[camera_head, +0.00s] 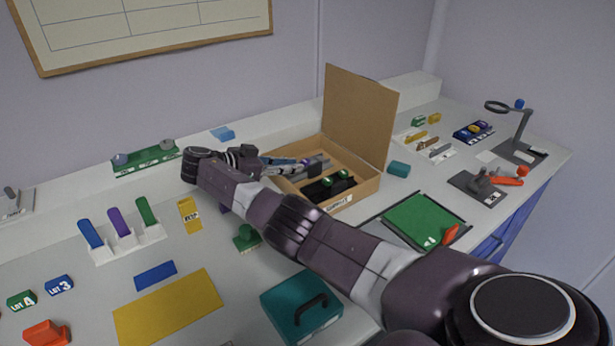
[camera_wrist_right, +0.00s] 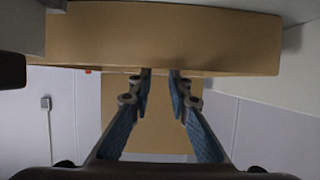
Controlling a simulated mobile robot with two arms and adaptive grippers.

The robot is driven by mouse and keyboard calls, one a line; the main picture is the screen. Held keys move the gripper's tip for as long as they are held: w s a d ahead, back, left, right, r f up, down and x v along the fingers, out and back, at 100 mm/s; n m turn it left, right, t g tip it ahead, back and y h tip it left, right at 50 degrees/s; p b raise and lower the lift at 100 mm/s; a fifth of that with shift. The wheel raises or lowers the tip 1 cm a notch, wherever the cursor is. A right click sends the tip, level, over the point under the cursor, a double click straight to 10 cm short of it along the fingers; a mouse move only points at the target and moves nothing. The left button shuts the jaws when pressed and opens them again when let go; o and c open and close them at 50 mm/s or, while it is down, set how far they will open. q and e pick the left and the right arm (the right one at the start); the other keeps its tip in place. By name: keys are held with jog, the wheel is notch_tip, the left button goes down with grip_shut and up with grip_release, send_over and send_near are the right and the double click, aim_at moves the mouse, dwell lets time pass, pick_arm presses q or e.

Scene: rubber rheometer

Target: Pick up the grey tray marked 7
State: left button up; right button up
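I cannot make out a grey tray with a readable 7 in either view. An open cardboard box (camera_head: 368,190) holds dark pieces with green knobs (camera_head: 335,180) and a greyish piece (camera_head: 314,160) by my right gripper. My right gripper (camera_head: 306,163) reaches from the left over the box's left side. In the right wrist view the gripper (camera_wrist_right: 161,74) has its blue-padded fingers a little apart. Nothing shows between them except cardboard (camera_wrist_right: 160,38) behind; the tips meet the edge of the cardboard. My left gripper is not in view.
The box's raised lid (camera_head: 358,118) stands behind it. A teal case (camera_head: 302,305), a green mat (camera_head: 424,218) and a yellow mat (camera_head: 168,305) lie in front. A green rack (camera_head: 145,160) is at the back left. A magnifier stand (camera_head: 522,135) is far right.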

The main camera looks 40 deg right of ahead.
aim_at(311, 165)
jog(key=shift+d+f, duration=0.5)
jog(key=shift+d, duration=0.05)
jog(key=x, duration=0.6)
jog(key=shift+s+d+f, duration=0.1)
jog(key=shift+d, duration=0.05)
jog(key=shift+c, duration=0.2)
grip_shut()
